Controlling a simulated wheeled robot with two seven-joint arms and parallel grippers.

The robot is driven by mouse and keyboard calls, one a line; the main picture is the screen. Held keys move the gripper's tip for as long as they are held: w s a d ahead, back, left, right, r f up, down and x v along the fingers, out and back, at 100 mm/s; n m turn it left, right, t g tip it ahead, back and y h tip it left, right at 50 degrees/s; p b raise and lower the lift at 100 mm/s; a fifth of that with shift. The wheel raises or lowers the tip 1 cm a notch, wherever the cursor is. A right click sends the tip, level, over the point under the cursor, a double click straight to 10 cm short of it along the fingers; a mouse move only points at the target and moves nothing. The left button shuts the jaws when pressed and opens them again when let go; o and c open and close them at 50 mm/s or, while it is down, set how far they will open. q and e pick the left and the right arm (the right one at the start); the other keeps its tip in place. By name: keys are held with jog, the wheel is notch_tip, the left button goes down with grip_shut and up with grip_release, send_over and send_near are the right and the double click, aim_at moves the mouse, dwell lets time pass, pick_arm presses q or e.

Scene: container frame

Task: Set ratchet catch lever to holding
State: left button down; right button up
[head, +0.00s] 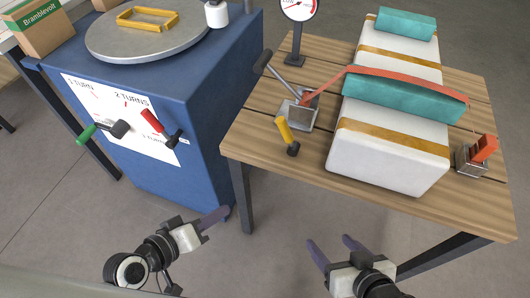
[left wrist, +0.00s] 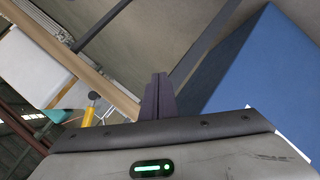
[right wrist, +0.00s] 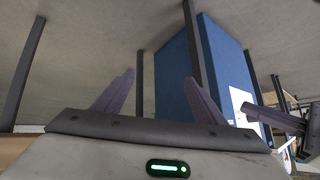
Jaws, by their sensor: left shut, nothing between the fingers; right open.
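In the head view, a grey metal ratchet (head: 299,113) sits at the left side of the wooden table, with an orange strap (head: 405,75) running from it over a white bundle. A long grey handle with a dark grip (head: 262,62) rises from it to the upper left. A short yellow lever (head: 284,130) with a black end stands in front of the ratchet; I take it for the catch lever. It also shows in the left wrist view (left wrist: 90,110). My left gripper (head: 222,215) is shut and empty, below the table's front-left corner. My right gripper (head: 333,242) is open and empty, in front of the table.
A blue cabinet (head: 205,125) stands left, with a round turntable (head: 150,40), a label sheet, and green and red handles. A gauge (head: 299,10) stands at the table's back. A red-handled clamp (head: 483,150) is at the table's right. Floor lies clear between.

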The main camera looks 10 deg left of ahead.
aim_at(287, 135)
pick_arm(q)
jog(key=w+a+r+n+t+h+b, duration=0.1)
jog(key=w+r+n+t+h+b, duration=0.3)
jog(key=b, duration=1)
notch_tip(287, 135, up, 6)
jog(key=w+n+h, duration=0.2)
jog(key=n+h, duration=0.2)
jog(key=shift+w+n+t, duration=0.15)
jog(key=shift+n+t, duration=0.15)
pick_arm(e)
jog(key=a+f+n+y, duration=0.1)
jog(key=a+f, duration=0.3)
jog(key=f, duration=0.3)
jog(key=shift+w+a+f+g+y, duration=0.2)
jog(key=shift+w+g+y, duration=0.1)
jog(key=shift+g+y, duration=0.1)
pick_arm(q)
jog(key=shift+d+h, duration=0.1)
jog(key=shift+h, duration=0.2)
pick_arm(e)
jog(key=shift+d, duration=0.1)
